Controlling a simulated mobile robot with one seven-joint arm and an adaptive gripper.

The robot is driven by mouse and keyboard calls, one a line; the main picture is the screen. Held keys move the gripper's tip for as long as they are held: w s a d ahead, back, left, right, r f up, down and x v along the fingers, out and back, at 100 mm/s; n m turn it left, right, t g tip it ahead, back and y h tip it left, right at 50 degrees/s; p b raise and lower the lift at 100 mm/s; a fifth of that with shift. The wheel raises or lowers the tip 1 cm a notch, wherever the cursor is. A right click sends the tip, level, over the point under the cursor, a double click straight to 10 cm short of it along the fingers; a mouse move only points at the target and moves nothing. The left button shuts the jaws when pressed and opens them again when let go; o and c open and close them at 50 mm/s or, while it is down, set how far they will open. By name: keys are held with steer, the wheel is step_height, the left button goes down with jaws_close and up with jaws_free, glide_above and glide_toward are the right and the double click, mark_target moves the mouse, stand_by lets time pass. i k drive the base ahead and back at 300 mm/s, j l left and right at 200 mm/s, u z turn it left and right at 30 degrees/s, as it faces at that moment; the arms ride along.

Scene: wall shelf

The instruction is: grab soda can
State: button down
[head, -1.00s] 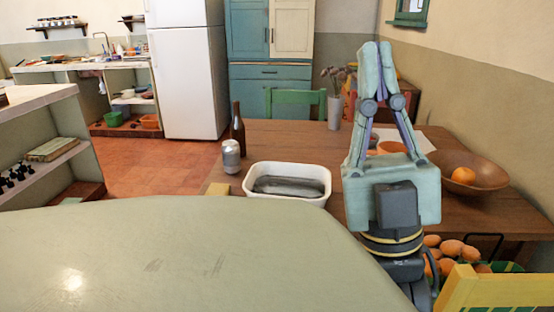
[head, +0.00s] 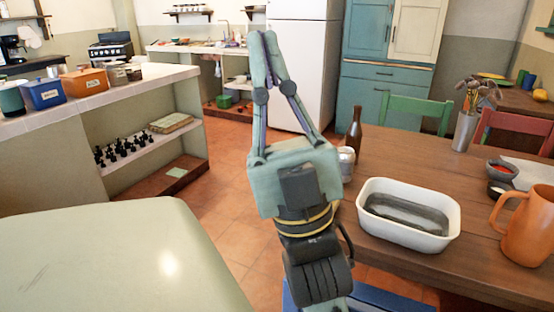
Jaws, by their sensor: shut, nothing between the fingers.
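The soda can (head: 347,164) is a silver-grey cylinder standing upright near the left edge of the wooden table. It is partly hidden behind the body of my gripper in the head view. My gripper (head: 263,36) points upward with its fingertips together and nothing between them. It appears left of the can, and its fingers are apart from it.
A brown bottle (head: 354,131) stands just behind the can. A white basin (head: 441,232) is to its right on the table (head: 412,155), with an orange pitcher (head: 530,233) further right. A counter with shelves (head: 185,135) stands at left. Tiled floor (head: 218,190) lies between.

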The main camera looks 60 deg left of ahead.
mark_target(346, 155)
steer(key=u, duration=1.3)
steer(key=i+j, duration=0.15)
steer(key=j, duration=0.2)
steer(key=i+j+z, duration=0.1)
steer(key=j, duration=0.25)
steer(key=i+j, duration=0.25)
steer(key=i+j+z, duration=0.1)
steer(key=j, duration=0.35)
steer(key=i+j, duration=0.2)
steer(key=j, duration=0.15)
steer(key=i+z, duration=0.05)
